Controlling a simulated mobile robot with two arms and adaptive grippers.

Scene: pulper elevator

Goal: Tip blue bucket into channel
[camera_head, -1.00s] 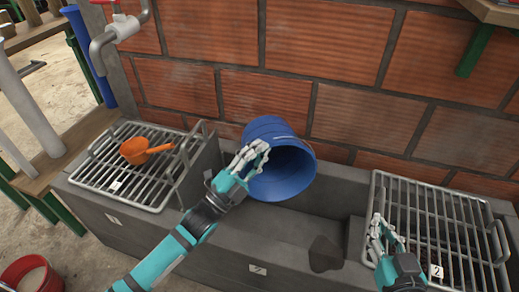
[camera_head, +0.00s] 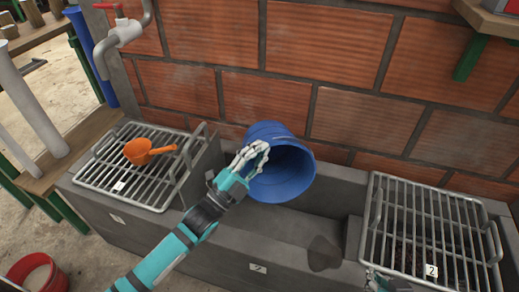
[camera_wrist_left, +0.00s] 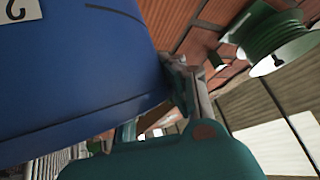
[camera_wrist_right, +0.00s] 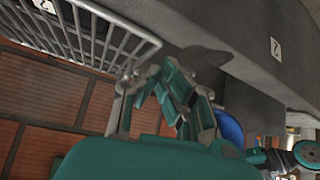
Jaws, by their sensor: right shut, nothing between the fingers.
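The blue bucket (camera_head: 283,178) is tipped on its side above the concrete channel (camera_head: 322,208), its mouth turned down toward the front right. The bucket's inside looks empty from here. My left gripper (camera_head: 252,158) is shut on the bucket's rim at its left side. In the left wrist view the bucket's blue wall (camera_wrist_left: 75,70) fills the left half, beside the left fingers (camera_wrist_left: 185,85). My right gripper (camera_head: 378,283) barely shows at the bottom edge, by the right grate. In the right wrist view its fingers (camera_wrist_right: 165,88) are shut and empty.
An orange scoop (camera_head: 148,151) lies on the left metal grate (camera_head: 128,186). The right grate (camera_head: 420,240) covers the other end. A brick wall (camera_head: 330,50) closes off the back. A red bucket (camera_head: 62,282) stands at lower left. A dark patch (camera_head: 323,253) marks the channel's front edge.

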